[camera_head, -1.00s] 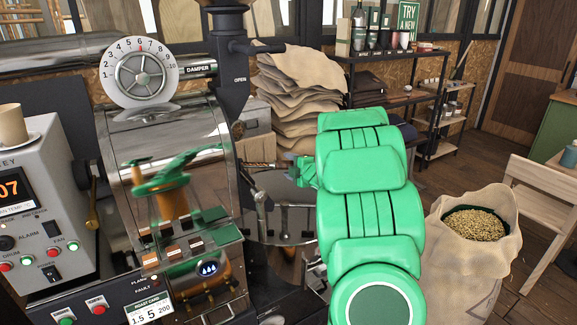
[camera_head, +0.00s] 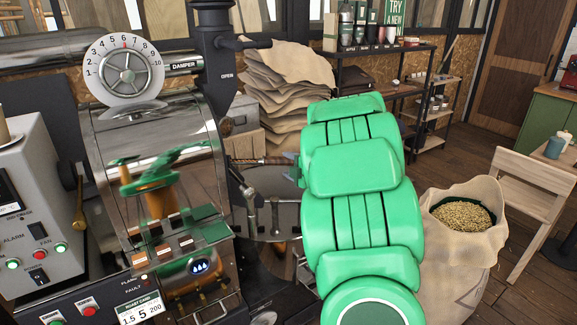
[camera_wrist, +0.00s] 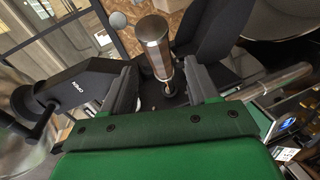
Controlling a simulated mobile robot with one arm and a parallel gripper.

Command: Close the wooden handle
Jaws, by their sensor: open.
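The wooden handle (camera_wrist: 156,46), a rounded cylinder with a shiny, partly brown surface on a thin metal stem, shows in the wrist view. It appears between the two dark fingers of my gripper (camera_wrist: 160,76), which are apart with gaps on both sides. Whether the fingers reach around it or stop short of it, I cannot tell. In the head view, a thin brown rod (camera_head: 262,160) sticks out from the roaster's right side towards my gripper (camera_head: 291,168). My gripper is mostly hidden there behind my green arm.
The shiny roaster (camera_head: 155,145) with a damper dial (camera_head: 124,75) stands on the left, close to my arm. A round metal tray (camera_head: 275,186) lies below the rod. A bean sack (camera_head: 455,255) and a wooden chair (camera_head: 535,200) stand on the right.

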